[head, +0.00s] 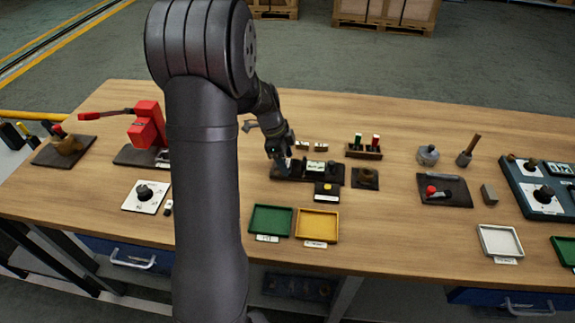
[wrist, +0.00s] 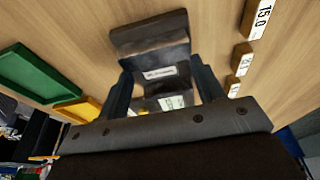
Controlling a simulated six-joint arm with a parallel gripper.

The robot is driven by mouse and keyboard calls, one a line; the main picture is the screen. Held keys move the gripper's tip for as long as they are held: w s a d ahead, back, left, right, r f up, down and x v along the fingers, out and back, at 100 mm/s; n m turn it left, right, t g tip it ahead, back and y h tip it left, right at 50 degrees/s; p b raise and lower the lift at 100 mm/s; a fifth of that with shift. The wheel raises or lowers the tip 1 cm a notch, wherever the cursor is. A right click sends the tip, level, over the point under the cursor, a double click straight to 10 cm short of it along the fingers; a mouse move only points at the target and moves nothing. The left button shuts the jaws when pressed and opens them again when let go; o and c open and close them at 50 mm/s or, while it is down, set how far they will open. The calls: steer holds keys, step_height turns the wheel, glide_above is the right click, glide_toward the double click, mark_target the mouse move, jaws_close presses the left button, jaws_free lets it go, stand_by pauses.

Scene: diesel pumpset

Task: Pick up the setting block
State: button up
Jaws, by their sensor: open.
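My gripper (head: 281,167) is low over the left end of a dark fixture (head: 332,178) on the wooden table. In the wrist view its two dark fingers (wrist: 163,72) stand apart. Between and beyond them lie dark parts of the fixture (wrist: 150,38) with small white labels. No part is visibly clamped. Small labelled wooden blocks (head: 302,146) lie behind the fixture; in the wrist view they form a row at the right, and the nearest block (wrist: 256,20) reads 15.0. I cannot tell which piece is the setting block.
A green tray (head: 270,222) and a yellow tray (head: 317,226) lie in front of the fixture. A rack with red and green plugs (head: 364,149) stands behind it to the right. A red press (head: 147,127) stands at the left. Bare table lies right of the yellow tray.

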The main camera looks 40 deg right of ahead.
steer(key=shift+f, duration=0.25)
steer(key=c, duration=1.2)
steer(key=shift+r, duration=0.15)
